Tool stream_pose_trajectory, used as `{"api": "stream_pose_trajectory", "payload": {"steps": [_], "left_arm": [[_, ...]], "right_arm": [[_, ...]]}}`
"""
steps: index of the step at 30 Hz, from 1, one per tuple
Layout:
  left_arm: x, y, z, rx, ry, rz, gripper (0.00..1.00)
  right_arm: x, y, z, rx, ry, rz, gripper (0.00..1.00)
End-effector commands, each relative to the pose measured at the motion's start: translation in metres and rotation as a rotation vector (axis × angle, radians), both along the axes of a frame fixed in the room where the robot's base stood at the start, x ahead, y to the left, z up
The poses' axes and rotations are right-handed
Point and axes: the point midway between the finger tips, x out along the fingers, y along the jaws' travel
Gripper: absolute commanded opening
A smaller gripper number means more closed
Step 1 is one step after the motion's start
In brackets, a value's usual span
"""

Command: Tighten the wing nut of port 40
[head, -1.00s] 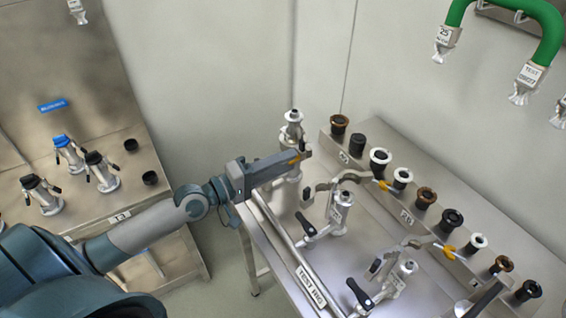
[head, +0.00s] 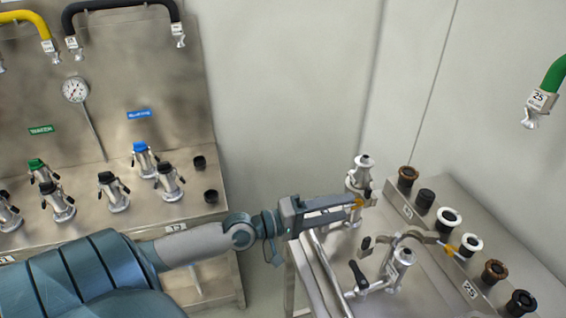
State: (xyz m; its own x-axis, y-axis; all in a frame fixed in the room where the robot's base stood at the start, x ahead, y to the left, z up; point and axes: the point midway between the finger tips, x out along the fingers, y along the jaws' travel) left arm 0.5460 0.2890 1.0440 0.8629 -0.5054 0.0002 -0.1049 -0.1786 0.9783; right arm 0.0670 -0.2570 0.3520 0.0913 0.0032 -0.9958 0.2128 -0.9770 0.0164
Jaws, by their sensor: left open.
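On the test bench at the right, a metal port post (head: 362,172) stands at the far left corner. A small orange-yellow piece (head: 358,203), perhaps its wing nut, shows at my left gripper's tip. My left gripper (head: 350,202) is open and reaches in from the left, its fingers in front of the post. I cannot tell whether the fingers touch the orange piece. I cannot read which port is number 40. My right gripper is out of view.
Black and brown caps and white rings (head: 448,218) line the bench's sloped rack. A black-handled lever (head: 358,274) sticks out by the second post. At left, a steel bench (head: 110,232) holds several valves. A green hose (head: 556,76) hangs at upper right.

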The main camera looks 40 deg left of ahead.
Motion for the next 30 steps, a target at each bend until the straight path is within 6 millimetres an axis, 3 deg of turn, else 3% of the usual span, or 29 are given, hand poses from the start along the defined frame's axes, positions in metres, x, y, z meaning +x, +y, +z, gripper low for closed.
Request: {"api": "stream_pose_trajectory", "payload": {"steps": [15, 30], "left_arm": [[-0.052, 0.030, -0.004, 0.004, 0.004, -0.002, 0.52], [-0.085, 0.049, -0.002, 0.004, 0.004, -0.001, 0.52]], "right_arm": [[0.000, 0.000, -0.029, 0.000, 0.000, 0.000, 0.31], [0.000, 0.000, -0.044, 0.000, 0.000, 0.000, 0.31]]}}
